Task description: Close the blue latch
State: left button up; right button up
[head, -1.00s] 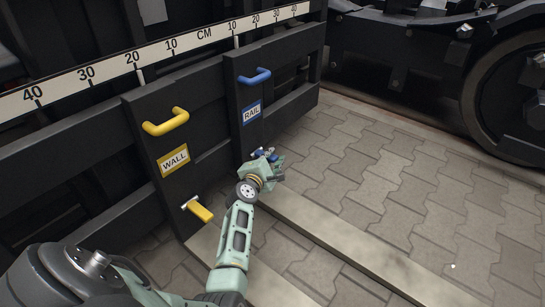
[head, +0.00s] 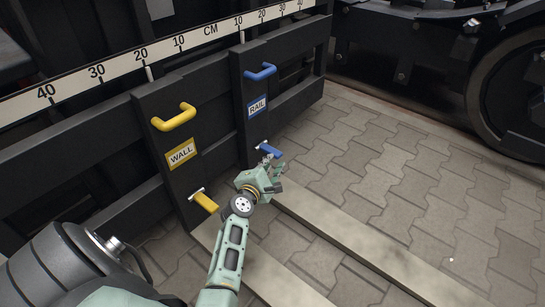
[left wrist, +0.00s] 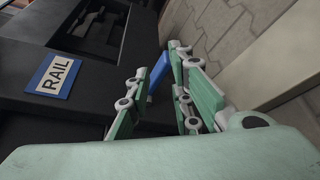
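The blue latch (head: 270,151) is a small blue bar sticking out from the dark post below the blue RAIL label (head: 257,106). In the left wrist view the latch (left wrist: 159,72) shows between the spread fingers. My left gripper (head: 273,167) is open, just in front of and below the latch in the head view. In the left wrist view its green finger pads (left wrist: 157,66) lie on both sides of the bar. I cannot tell whether either pad touches it. My right gripper is in neither view.
A blue handle (head: 260,72) sits above the RAIL label. To the left are a yellow handle (head: 173,118), a WALL label (head: 181,153) and a yellow latch (head: 205,202). A ruler strip (head: 110,68) runs along the top. Paving (head: 390,190) to the right is clear.

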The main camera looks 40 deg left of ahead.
pick_arm(q)
jog(key=shift+s+d+f, duration=0.1)
jog(key=shift+s+f, duration=0.4)
jog(key=shift+s, duration=0.05)
jog(key=shift+r, duration=0.1)
